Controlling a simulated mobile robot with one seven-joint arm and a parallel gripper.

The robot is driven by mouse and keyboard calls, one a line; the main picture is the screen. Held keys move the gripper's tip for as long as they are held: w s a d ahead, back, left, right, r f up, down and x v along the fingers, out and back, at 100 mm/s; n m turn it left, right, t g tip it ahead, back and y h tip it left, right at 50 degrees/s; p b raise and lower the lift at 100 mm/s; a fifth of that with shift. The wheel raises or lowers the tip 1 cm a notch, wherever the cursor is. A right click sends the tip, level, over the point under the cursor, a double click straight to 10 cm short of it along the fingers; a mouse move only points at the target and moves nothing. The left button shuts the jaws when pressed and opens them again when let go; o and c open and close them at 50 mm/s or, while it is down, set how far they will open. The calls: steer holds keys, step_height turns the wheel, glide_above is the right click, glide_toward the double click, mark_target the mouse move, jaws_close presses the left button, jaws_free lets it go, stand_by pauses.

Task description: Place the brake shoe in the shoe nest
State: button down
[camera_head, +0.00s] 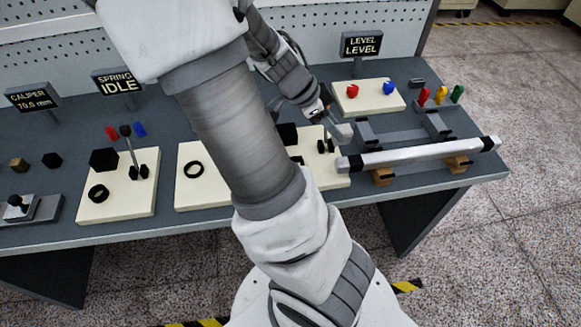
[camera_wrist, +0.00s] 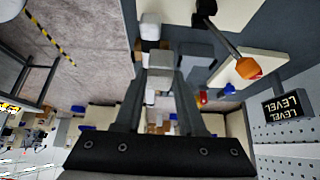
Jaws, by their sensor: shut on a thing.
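My gripper (camera_head: 320,110) is above the right part of the bench, partly hidden by my arm. It is shut on a small light grey block (camera_head: 341,132), which I take to be the brake shoe. In the wrist view my gripper (camera_wrist: 160,80) has the block (camera_wrist: 161,61) between its fingertips. The block is close to the left end of a long pale bar. Grey brackets (camera_head: 366,133) stand just to the right of the block. I cannot tell which part is the shoe nest, or whether the block touches anything.
The long pale bar (camera_head: 420,153) rests on wooden blocks (camera_head: 383,177) along the front edge. A cream board (camera_head: 372,97) with red and blue knobs lies behind, by the LEVEL sign (camera_head: 362,44). An orange-tipped lever (camera_wrist: 248,68) stands near my gripper in the wrist view.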

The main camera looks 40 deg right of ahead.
steer(key=w+a+f, duration=0.4)
steer(key=w+a, duration=0.1)
steer(key=w+a+f, duration=0.2)
steer(key=a, duration=0.1)
steer(key=shift+w+a+f, duration=0.25)
steer(key=shift+f, duration=0.15)
steer(key=shift+a+f, duration=0.1)
steer(key=shift+f, duration=1.95)
steer(key=shift+f, duration=0.2)
steer(key=c, duration=0.5)
jaws_free()
steer(key=shift+r, duration=0.15)
